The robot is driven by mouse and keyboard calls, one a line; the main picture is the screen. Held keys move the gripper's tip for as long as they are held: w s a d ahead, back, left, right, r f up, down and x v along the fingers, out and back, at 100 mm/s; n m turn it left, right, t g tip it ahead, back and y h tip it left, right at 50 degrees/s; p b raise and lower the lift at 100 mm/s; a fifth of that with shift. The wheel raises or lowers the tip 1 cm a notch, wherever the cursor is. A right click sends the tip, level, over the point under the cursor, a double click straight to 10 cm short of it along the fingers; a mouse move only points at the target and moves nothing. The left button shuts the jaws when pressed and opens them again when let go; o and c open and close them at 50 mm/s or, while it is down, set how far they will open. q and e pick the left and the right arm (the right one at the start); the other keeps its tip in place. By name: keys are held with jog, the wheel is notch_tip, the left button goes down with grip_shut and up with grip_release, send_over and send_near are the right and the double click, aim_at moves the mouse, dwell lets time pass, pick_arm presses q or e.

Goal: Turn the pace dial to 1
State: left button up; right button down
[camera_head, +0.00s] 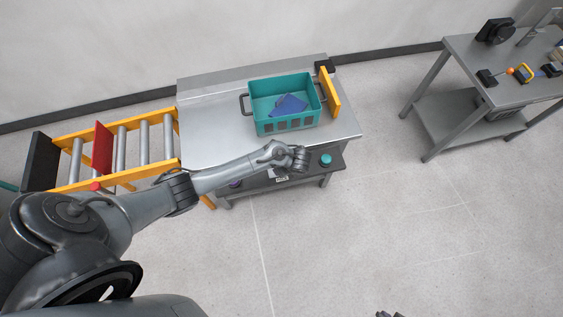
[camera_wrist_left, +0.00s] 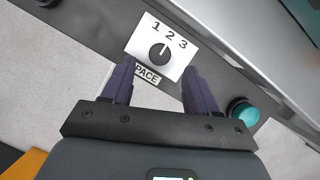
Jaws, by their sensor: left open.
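The pace dial (camera_wrist_left: 159,53) is a round black knob on a white plate marked 1, 2, 3 and PACE. Its white mark points roughly at 2. In the head view, part of the white plate (camera_head: 281,177) shows on the table's front panel, and my arm hides the knob. My left gripper (camera_wrist_left: 157,72) is open and empty. Its two dark fingers stand either side of the plate's lower part in the wrist view, short of the knob, and no contact shows. A small dark piece at the head view's bottom edge may be my right gripper (camera_head: 388,314).
A teal button (camera_wrist_left: 243,112) sits on the same panel, right of the dial; it also shows in the head view (camera_head: 325,160). A teal crate (camera_head: 285,125) with blue pieces stands on the table above. A roller conveyor (camera_head: 120,147) adjoins at left. The floor in front is clear.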

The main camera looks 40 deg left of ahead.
pick_arm(q)
jog(key=shift+b+x, duration=0.55)
jog(key=shift+x, duration=1.65)
jog(key=shift+c, duration=0.2)
jog(key=c, duration=1)
